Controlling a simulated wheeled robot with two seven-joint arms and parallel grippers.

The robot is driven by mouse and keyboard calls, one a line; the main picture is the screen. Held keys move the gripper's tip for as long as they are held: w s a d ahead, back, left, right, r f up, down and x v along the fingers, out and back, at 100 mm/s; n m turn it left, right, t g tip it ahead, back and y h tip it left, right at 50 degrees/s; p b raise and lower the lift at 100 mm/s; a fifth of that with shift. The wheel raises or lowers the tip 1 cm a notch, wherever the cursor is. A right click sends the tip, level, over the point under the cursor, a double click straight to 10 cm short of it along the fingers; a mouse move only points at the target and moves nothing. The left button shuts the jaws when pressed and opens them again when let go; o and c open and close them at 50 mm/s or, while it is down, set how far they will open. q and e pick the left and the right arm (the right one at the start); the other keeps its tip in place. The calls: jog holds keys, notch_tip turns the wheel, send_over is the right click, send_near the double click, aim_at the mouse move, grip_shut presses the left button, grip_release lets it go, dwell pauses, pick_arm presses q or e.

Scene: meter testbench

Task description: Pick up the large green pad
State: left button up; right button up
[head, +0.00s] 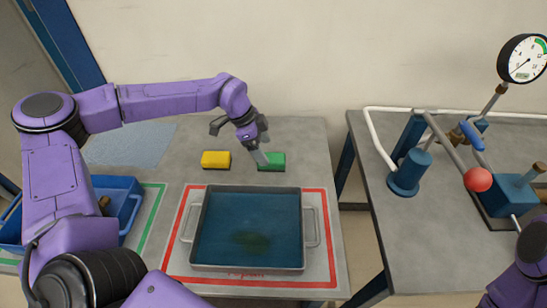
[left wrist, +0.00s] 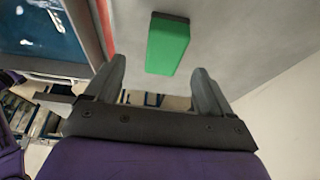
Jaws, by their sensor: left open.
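The green pad (head: 272,162) is a small block with a darker side, lying on the grey table behind the tray. In the left wrist view the green pad (left wrist: 168,45) lies beyond the fingertips, roughly between their lines and apart from both. My left gripper (head: 259,152) is open and empty, above and just beside the pad, and hides part of its left end. Both fingers of the left gripper (left wrist: 160,78) show in the left wrist view with nothing between them. Of my right arm only a purple part shows at the lower right; its gripper is out of view.
A yellow sponge (head: 216,159) lies left of the green pad. A blue-bottomed metal tray (head: 302,250) with handles sits in a red outline in front. A blue bin (head: 128,183) stands at left. A second table (head: 425,250) with pipes and a gauge (head: 522,58) stands right, across a gap.

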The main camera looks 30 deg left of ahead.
aim_at(271, 157)
pick_arm(q)
jog(key=shift+d+f, duration=0.15)
jog(key=shift+f, duration=0.3)
jog(key=p+x, duration=0.1)
jog(key=x, duration=0.1)
jog(key=w+x, duration=0.1)
jog(key=x, duration=0.1)
jog(key=shift+f+p, duration=0.3)
jog(key=shift+p, duration=0.1)
jog(key=shift+d+f, duration=0.2)
jog(key=shift+f, duration=0.15)
jog(key=c, duration=1.1)
jog(key=shift+o, duration=0.2)
notch_tip(271, 157, up, 3)
jog(key=shift+w+b, duration=0.1)
jog(key=shift+b, duration=0.3)
jog(key=s+d+r+b, duration=0.4)
jog(key=s+d+r, duration=0.3)
jog(key=s+r, duration=0.3)
jog(key=shift+s, duration=1.2)
